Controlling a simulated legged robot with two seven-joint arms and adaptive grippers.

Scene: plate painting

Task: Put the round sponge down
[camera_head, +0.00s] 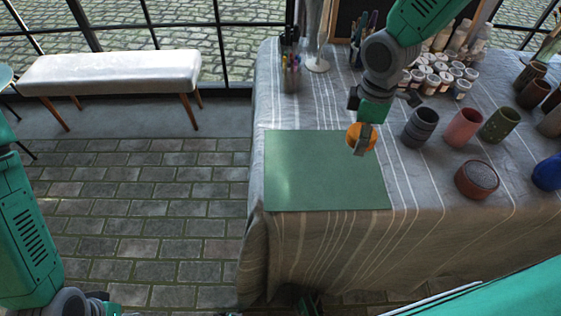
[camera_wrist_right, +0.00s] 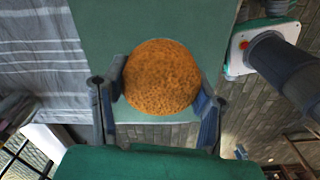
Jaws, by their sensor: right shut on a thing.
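The round sponge (camera_head: 357,133) is orange and sits between the fingers of my right gripper (camera_head: 362,140), at the right part of the green mat (camera_head: 310,180). In the right wrist view the sponge (camera_wrist_right: 162,80) is a speckled orange disc with a finger on each side, and the mat (camera_wrist_right: 120,25) lies behind it. My right gripper (camera_wrist_right: 162,98) is shut on it. I cannot tell whether the sponge touches the mat. My left arm enters at the lower left; its fingers are not clear to see.
Right of the mat stand a dark ribbed cup (camera_head: 420,127), a pink cup (camera_head: 463,128) and a green cup (camera_head: 499,125). A red-brown round pot (camera_head: 477,180) is nearer. Paint jars (camera_head: 440,70) and a brush holder (camera_head: 290,75) stand behind. The mat's left part is clear.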

